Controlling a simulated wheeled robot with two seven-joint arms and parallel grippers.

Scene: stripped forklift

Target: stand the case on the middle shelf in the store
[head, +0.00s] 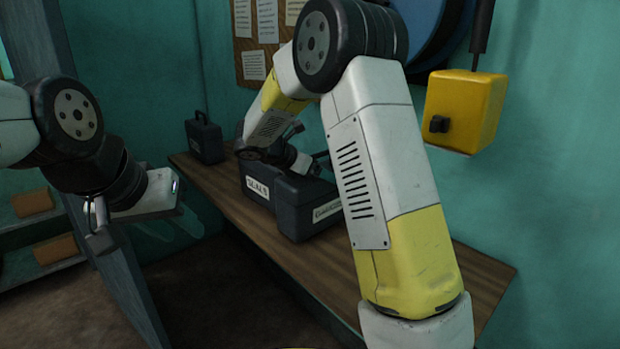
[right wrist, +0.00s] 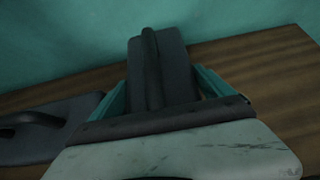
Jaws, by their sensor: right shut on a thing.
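A dark case (head: 313,218) with pale labels, one reading like "SEALS", sits on the wooden bench (head: 470,262); I cannot tell whether this is one case or two side by side. My right arm reaches down behind it, and its gripper is mostly hidden in the head view. In the right wrist view my right gripper (right wrist: 160,95) has its teal fingers on either side of a dark case (right wrist: 175,55) with a raised handle. It is shut on that case. My left gripper (head: 105,238) hangs at left, away from the bench; its jaws are unclear.
A smaller dark case (head: 205,139) with a handle stands at the bench's far left end. Another dark case (right wrist: 45,130) lies left of the held one in the right wrist view. Shelves (head: 40,268) with brown boxes stand behind a post (head: 140,295).

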